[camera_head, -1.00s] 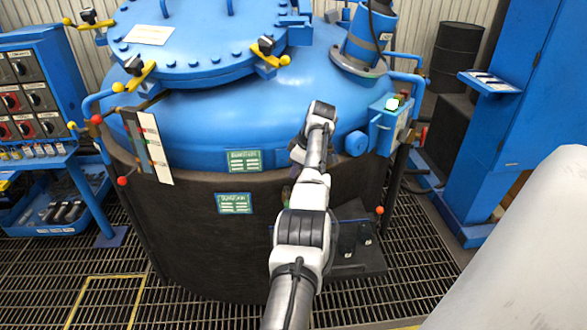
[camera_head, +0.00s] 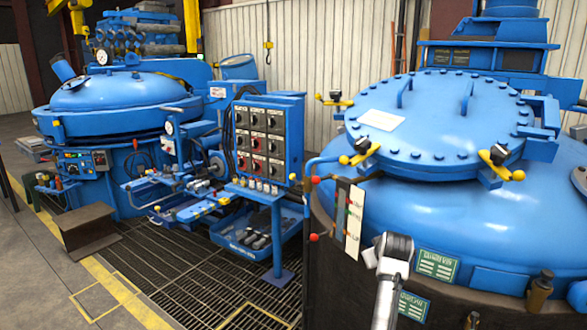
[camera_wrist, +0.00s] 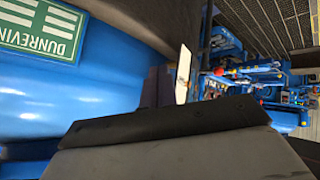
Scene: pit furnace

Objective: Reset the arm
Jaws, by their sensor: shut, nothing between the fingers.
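My arm (camera_head: 392,275) rises from the bottom edge of the head view, in front of the right-hand blue furnace vessel (camera_head: 470,215). Its visible top end is close to the green-and-white signs on the vessel's side. My gripper (camera_wrist: 157,88) shows dark in the wrist view, with its fingers together and nothing between them. The blue vessel wall and a green sign (camera_wrist: 40,30) fill the left of that view. A white plate (camera_wrist: 183,75) shows just beyond the fingers. I cannot tell the exact gap to the vessel.
A blue switch cabinet (camera_head: 268,135) and a table with trays stand left of the vessel. A second blue furnace (camera_head: 115,105) stands at the far left. Yellow-handled clamps (camera_head: 362,152) stick out from the lid. Grated floor (camera_head: 215,285) lies open at the lower left.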

